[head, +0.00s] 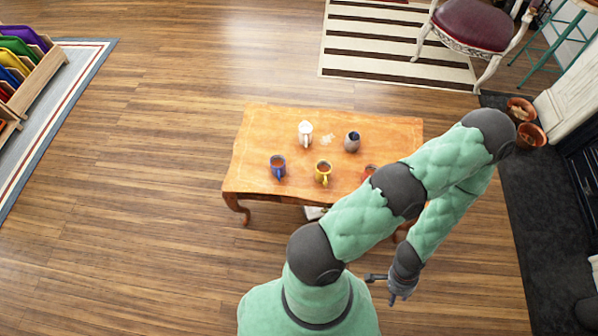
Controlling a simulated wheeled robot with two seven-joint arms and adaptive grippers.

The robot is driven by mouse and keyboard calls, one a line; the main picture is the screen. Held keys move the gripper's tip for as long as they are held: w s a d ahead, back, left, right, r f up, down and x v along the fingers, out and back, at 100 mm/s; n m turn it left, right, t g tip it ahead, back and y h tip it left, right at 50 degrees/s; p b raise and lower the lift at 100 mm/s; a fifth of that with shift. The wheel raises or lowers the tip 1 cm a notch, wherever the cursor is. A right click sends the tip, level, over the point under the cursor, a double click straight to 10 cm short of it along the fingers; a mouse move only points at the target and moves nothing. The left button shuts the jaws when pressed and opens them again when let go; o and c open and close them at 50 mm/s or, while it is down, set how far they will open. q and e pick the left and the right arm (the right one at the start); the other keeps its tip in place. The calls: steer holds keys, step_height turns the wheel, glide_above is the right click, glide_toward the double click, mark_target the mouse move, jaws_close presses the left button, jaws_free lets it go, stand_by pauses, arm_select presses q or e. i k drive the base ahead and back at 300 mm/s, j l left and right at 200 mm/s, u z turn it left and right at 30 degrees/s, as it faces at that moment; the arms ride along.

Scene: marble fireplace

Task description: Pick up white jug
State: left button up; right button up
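The white jug (305,133) stands upright near the back of a low wooden table (262,124), left of the table's middle. Nothing touches it. My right arm reaches out to the right, across the table's right side, and folds back towards me. My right gripper (383,289) hangs in front of the table's near right side, well away from the jug. It looks empty, but its fingers are too small to tell if they are open. My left gripper is not in view.
A blue mug (278,167), a yellow mug (323,172) and a grey-blue pot (352,141) stand near the jug. My arm partly hides a reddish mug (369,172). A chair (473,25) and flowerpots (531,135) stand at right. Floor left of the table is clear.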

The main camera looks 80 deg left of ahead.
mark_target(305, 128)
steer(key=u, duration=2.5)
